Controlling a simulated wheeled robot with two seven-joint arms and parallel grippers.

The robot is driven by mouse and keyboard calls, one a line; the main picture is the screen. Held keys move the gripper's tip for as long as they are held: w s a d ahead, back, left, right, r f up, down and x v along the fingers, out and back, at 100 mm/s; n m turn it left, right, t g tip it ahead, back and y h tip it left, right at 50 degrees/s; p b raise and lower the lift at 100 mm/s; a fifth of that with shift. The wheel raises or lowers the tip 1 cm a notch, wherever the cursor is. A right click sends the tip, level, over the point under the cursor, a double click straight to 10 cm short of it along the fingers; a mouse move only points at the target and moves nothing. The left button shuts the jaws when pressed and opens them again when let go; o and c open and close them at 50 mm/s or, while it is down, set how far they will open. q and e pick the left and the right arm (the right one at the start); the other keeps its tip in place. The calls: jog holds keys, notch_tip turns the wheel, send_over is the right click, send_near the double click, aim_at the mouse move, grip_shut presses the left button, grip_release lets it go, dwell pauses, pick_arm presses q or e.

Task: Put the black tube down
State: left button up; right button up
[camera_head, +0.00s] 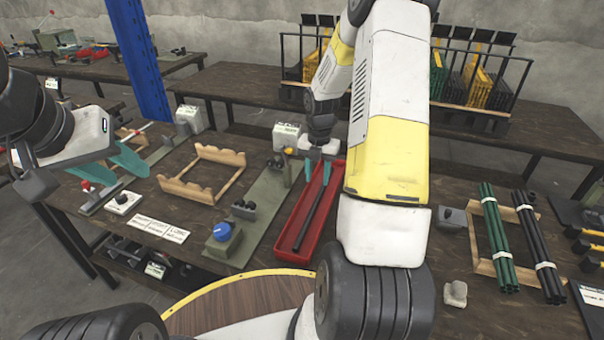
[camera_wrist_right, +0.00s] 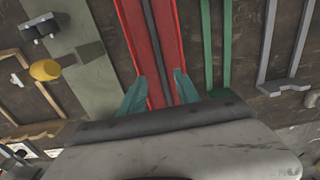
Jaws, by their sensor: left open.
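The black tube (camera_head: 314,214) lies lengthwise in the long red tray (camera_head: 279,247) in the middle of the table. In the right wrist view the tube (camera_wrist_right: 160,45) runs along the middle of the red tray (camera_wrist_right: 133,20). My right gripper (camera_head: 318,160) is above the far end of the tray. In its wrist view the teal fingers (camera_wrist_right: 158,92) are spread apart, with the tube's line between them and gaps on both sides. My left gripper (camera_head: 112,166) is open and empty over the left part of the table.
A green plate (camera_head: 262,205) with a blue-knobbed box (camera_head: 223,238) lies left of the tray. A wooden frame (camera_head: 204,172) is further left. Bundles of green tubes (camera_head: 497,235) and dark tubes (camera_head: 538,240) rest at right. My right arm covers the table just right of the tray.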

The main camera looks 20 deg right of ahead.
jog(key=s+a+r+m+t, duration=0.1)
jog(key=s+a+r+m, duration=0.25)
jog(key=r+m, duration=0.45)
jog(key=s+a+r+m+t, duration=0.2)
jog(key=s+a+r+m, duration=0.15)
jog(key=r, duration=0.85)
jog(key=s+a+r+m+t+y, duration=0.1)
jog(key=s+a+r+m, duration=0.2)
jog(key=s+m, duration=0.5)
jog(key=s+a+r+m+t+y, duration=0.1)
jog(key=s+a+r+m+t, duration=0.1)
jog(key=s+r+m, duration=0.3)
jog(key=shift+s+a+m, duration=0.4)
jog(key=shift+s+m, duration=1.1)
jog(key=shift+m, duration=0.25)
